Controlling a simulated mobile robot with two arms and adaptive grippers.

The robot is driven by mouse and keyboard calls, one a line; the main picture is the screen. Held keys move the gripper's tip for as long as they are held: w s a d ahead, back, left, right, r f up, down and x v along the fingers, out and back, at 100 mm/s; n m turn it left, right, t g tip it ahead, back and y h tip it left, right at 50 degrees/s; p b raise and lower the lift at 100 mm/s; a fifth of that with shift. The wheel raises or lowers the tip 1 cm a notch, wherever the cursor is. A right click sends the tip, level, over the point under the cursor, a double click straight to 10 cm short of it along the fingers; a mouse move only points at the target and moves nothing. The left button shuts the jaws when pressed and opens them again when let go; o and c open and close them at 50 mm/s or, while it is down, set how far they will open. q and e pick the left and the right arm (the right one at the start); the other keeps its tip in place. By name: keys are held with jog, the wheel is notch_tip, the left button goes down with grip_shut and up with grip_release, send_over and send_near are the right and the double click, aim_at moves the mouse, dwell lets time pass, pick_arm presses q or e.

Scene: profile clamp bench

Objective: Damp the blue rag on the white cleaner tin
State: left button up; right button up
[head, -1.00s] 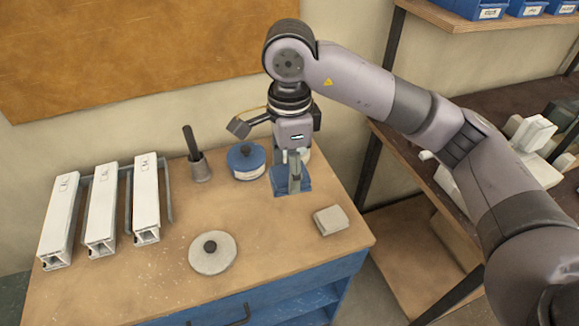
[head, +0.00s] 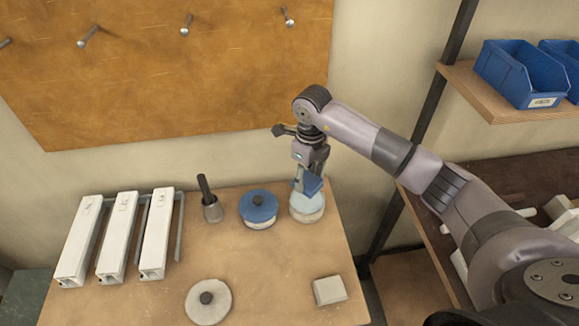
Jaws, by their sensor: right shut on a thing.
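My right gripper (head: 306,178) is shut on the blue rag (head: 313,187), with the fingers pointing down. The rag is over the top of the white cleaner tin (head: 306,211), a round pale tin at the back right of the bench. The rag overlaps the far part of the tin's top in the head view; I cannot tell for sure whether it touches. My left gripper is not in view.
A blue-lidded tin (head: 258,207) stands just left of the white tin.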

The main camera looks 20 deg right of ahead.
aim_at(307, 200)
jog(key=shift+w+d+f, duration=0.2)
jog(key=shift+d, duration=0.2)
jog(key=shift+w+f+m, duration=0.1)
jog(key=shift+f+m, duration=0.1)
jog(key=shift+m, duration=0.1)
jog(key=shift+f, duration=0.2)
jog(key=shift+a+f+b, duration=0.15)
jog(key=shift+f+b, duration=0.3)
jog(key=shift+f, duration=0.1)
notch_tip(307, 200, down, 4)
jog(key=shift+r+b, duration=0.2)
jog(key=shift+b, duration=0.9)
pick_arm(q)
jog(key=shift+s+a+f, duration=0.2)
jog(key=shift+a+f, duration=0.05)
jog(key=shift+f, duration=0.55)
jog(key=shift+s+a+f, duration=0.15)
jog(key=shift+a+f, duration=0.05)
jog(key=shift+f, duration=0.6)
pick_arm(e)
jog(key=shift+f, duration=0.35)
pick_arm(q)
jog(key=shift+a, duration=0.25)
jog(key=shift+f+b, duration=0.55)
jog(key=shift+b, duration=0.2)
pick_arm(e)
jog(key=shift+f, duration=0.6)
